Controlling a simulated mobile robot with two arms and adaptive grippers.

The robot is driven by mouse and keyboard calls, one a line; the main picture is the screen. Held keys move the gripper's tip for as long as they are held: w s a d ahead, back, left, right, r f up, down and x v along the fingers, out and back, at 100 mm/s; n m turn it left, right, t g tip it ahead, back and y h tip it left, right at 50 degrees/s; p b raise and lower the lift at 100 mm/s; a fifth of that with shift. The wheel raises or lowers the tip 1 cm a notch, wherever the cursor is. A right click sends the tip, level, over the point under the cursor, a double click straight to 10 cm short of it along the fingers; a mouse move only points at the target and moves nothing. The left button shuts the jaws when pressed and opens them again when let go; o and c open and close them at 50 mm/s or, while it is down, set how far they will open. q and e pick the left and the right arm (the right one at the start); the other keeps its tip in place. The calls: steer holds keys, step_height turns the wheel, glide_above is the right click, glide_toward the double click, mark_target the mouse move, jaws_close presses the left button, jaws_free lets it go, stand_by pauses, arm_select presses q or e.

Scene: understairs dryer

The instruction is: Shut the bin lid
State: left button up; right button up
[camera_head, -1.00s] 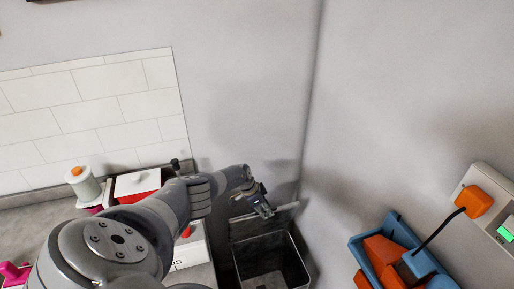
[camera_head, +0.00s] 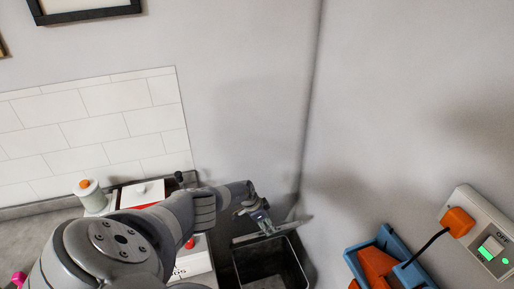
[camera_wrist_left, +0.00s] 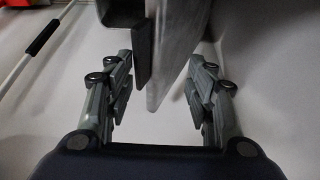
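The bin (camera_head: 268,265) is a dark, open-topped box at the bottom centre of the head view. Its lid (camera_head: 292,226) shows as a narrow grey strip, seen nearly edge-on, raised above the bin's back rim. My left gripper (camera_head: 264,226) is at the lid's near face, above the back of the bin. In the left wrist view my left gripper (camera_wrist_left: 163,100) has its fingers spread. A grey panel edge (camera_wrist_left: 178,55), apparently the lid, comes down between and beyond them. I cannot tell whether they touch it. My right gripper is not in view.
A blue tray (camera_head: 395,245) with orange things and a wall socket (camera_head: 485,235) are at right. Walls meet close behind the bin.

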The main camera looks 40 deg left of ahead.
arm_select(q)
steer(key=r, duration=0.2)
steer(key=shift+s+d+r, duration=0.1)
steer(key=shift+d+r, duration=0.2)
steer(key=shift+s+d+r, duration=0.25)
steer(key=shift+d+r, duration=0.05)
steer(key=shift+r, duration=0.2)
steer(key=r, duration=0.1)
steer(key=d+r, duration=0.1)
steer(key=r, duration=0.1)
steer(key=s+r, duration=0.1)
steer(key=shift+d+r+p, duration=0.35)
steer(key=shift+d, duration=0.05)
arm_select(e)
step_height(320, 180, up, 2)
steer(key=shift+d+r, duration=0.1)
arm_select(q)
steer(key=shift+w, duration=0.1)
